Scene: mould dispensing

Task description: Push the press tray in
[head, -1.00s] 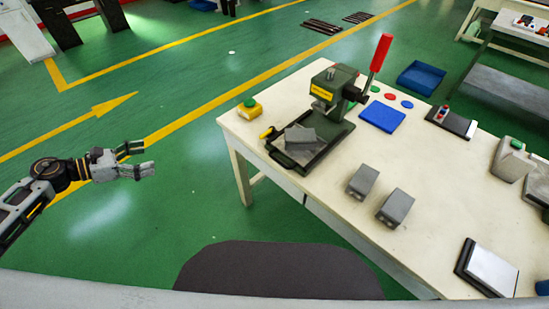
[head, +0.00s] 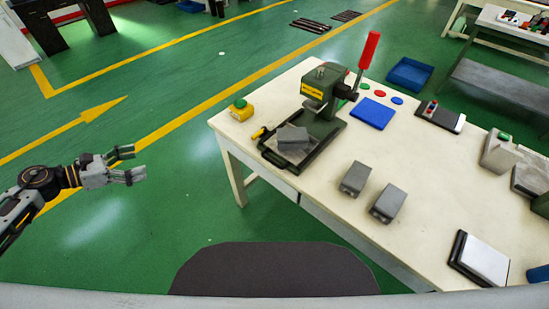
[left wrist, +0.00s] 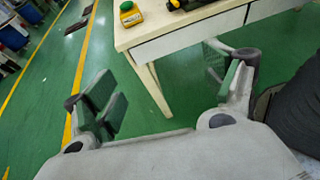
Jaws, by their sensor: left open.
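The press (head: 328,92), dark green with a red lever, stands on the white table. Its press tray (head: 282,155), dark with a handle at its near left end, sticks out in front of the press. A grey block (head: 292,138) lies on the tray. My left gripper (head: 138,163) is open and empty, over the floor to the left of the table and well apart from the tray. In the left wrist view its fingers (left wrist: 165,90) are spread with nothing between them. The right gripper does not show.
The white table (head: 255,190) also holds a yellow box with a green button (head: 241,111), two grey blocks (head: 355,178) (head: 388,203), a blue plate (head: 372,113) and several coloured discs. Open floor lies between my left gripper and the table edge.

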